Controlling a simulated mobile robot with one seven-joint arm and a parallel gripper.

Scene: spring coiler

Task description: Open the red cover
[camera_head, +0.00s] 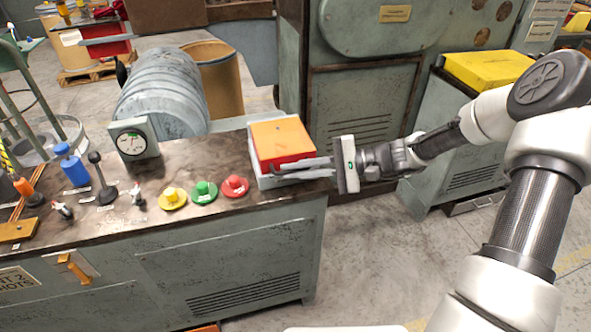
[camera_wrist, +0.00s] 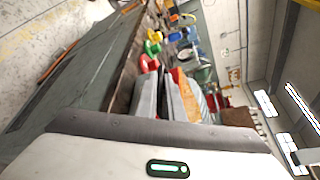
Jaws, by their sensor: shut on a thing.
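The red cover (camera_head: 282,142) has an orange top face and red sides. It sits over a grey box base (camera_head: 263,180) at the right end of the workbench and looks down, not swung up. My gripper (camera_head: 302,166) reaches in from the right, with its fingers along the cover's near right edge, shut on the cover. In the wrist view, the fingers (camera_wrist: 160,97) point away from the camera. The cover (camera_wrist: 190,98) shows just right of them, its red side and orange top partly hidden. The exact contact between fingers and cover is hidden.
On the bench, red (camera_head: 235,187), green (camera_head: 204,192) and yellow (camera_head: 172,198) buttons stand left of the box. Further left are a black lever (camera_head: 104,181), a gauge (camera_head: 133,138) and a blue cylinder (camera_head: 75,171). A large grey machine (camera_head: 360,85) stands behind. Floor is clear right of the bench.

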